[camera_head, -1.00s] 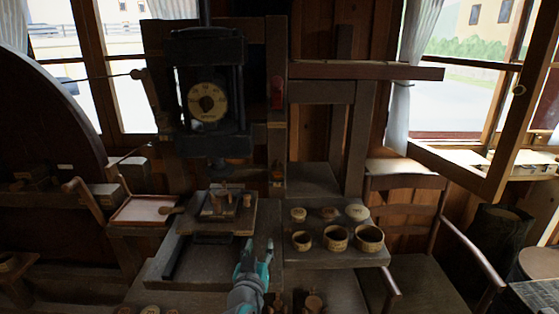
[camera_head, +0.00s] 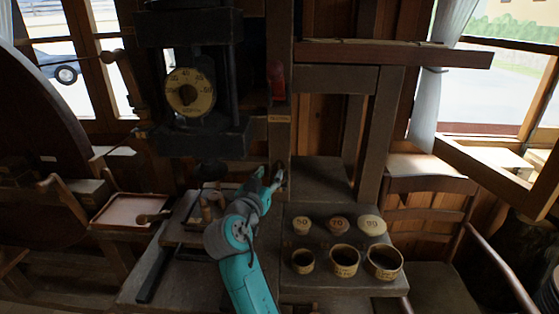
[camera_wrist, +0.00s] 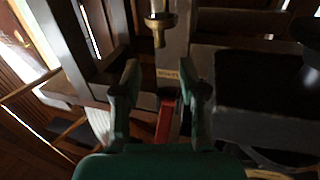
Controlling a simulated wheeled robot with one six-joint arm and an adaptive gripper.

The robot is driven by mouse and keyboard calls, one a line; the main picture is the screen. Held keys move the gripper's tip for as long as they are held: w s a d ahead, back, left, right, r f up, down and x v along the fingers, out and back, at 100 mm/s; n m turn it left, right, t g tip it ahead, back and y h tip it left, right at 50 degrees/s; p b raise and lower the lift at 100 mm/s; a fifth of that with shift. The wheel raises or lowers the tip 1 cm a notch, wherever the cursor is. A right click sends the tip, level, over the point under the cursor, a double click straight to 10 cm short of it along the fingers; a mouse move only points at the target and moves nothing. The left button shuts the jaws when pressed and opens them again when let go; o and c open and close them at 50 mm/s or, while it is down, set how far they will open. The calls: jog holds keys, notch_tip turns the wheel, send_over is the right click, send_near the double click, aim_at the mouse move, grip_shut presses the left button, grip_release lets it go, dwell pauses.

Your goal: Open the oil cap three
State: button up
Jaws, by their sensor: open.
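My gripper (camera_head: 272,177) is open in front of the dark wooden post (camera_head: 279,50), below its small label (camera_head: 278,118). In the wrist view my gripper (camera_wrist: 163,82) has its fingers apart, with nothing held between them. A brass fitting with a pale glass-like part (camera_wrist: 158,25) is on the post just beyond the fingertips, apart from them. A red part (camera_wrist: 166,118) shows between the fingers, on the post; it also shows in the head view (camera_head: 277,84). No readable mark shows which part is oil cap three.
A dark press with a round dial (camera_head: 190,92) stands left of the post. Several round lids, one being a pale lid (camera_head: 371,226), and open cups, one being a large cup (camera_head: 384,262), sit on the bench at right. A shallow tray (camera_head: 128,209) is at left.

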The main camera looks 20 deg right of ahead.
aim_at(277, 163)
jog(key=x, duration=0.8)
jog(key=shift+w, duration=0.15)
jog(key=shift+c, duration=0.2)
grip_shut()
